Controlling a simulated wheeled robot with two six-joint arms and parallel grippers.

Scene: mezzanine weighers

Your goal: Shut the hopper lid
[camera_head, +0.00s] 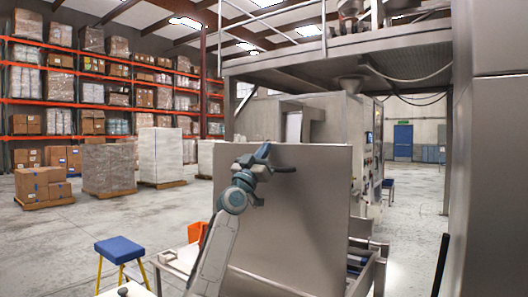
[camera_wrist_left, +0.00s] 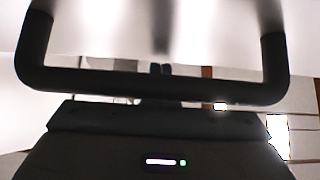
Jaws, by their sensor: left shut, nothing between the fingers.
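The hopper lid (camera_head: 310,215) is a large plain grey metal panel. It stands raised, facing me, in the middle of the head view. A black bar handle (camera_head: 286,170) is fixed near its upper edge. My left gripper (camera_head: 264,152) is at the lid's upper left, beside the handle. In the left wrist view the U-shaped handle (camera_wrist_left: 150,86) crosses the picture, and the small dark fingertips (camera_wrist_left: 160,69) show just past the bar. The gripper is shut with nothing in it. I cannot tell whether it touches the handle. The hopper opening is hidden. My right gripper is not in view.
A blue-topped stool (camera_head: 119,248) stands at the lower left. A steel frame (camera_head: 372,272) is at the lid's lower right. A tall metal cabinet (camera_head: 495,170) closes off the right side. Open concrete floor (camera_head: 150,215) lies to the left, before pallets and racks.

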